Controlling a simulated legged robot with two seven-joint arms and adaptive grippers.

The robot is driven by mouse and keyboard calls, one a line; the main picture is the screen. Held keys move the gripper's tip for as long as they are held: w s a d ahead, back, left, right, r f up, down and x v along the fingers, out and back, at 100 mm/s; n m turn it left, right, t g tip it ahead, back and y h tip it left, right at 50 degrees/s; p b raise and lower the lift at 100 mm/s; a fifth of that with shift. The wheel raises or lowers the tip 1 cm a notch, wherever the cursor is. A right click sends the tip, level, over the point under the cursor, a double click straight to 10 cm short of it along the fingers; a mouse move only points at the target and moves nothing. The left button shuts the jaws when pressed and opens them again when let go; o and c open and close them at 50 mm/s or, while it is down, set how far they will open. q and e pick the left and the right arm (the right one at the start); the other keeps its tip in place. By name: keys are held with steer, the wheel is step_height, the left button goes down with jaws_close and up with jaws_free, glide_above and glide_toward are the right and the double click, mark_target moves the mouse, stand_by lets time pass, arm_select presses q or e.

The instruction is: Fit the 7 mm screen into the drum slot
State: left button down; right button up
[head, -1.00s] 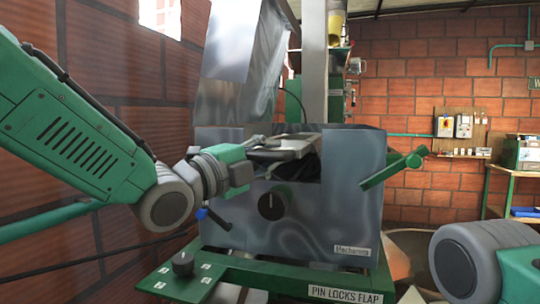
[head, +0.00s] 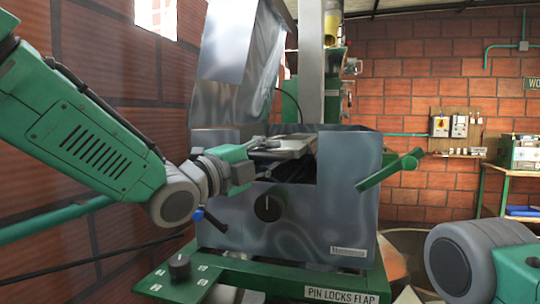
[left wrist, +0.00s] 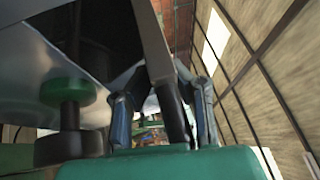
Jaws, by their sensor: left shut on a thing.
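The screen, a flat grey metal piece (head: 290,146), lies across the top opening of the steel pulper housing (head: 345,190). My left gripper (head: 258,153) is shut on its left end, coming in from the left. In the left wrist view the gripper's two fingers (left wrist: 165,110) stand either side of a dark bar-like part, likely the screen's end. The dark drum opening (head: 292,170) shows below the screen. The slot itself is hidden, so I cannot tell whether the screen is in it. My right gripper is out of view.
A raised steel flap (head: 232,70) stands behind the opening. A green handle (head: 390,168) sticks out at right. A brick wall (head: 60,210) is close at left.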

mark_target(295, 143)
arm_select(q)
steer(key=shift+w+d+p, duration=0.3)
steer(key=shift+w, duration=0.65)
steer(key=shift+w+d+p, duration=0.25)
steer(key=shift+w+d, duration=0.05)
steer(key=shift+w, duration=0.65)
steer(key=shift+w+d+p, duration=0.3)
steer(key=shift+w, duration=0.65)
steer(key=c, duration=1.4)
jaws_free()
steer(key=shift+f, duration=0.1)
steer(key=v, duration=1.2)
steer(key=shift+w, duration=0.1)
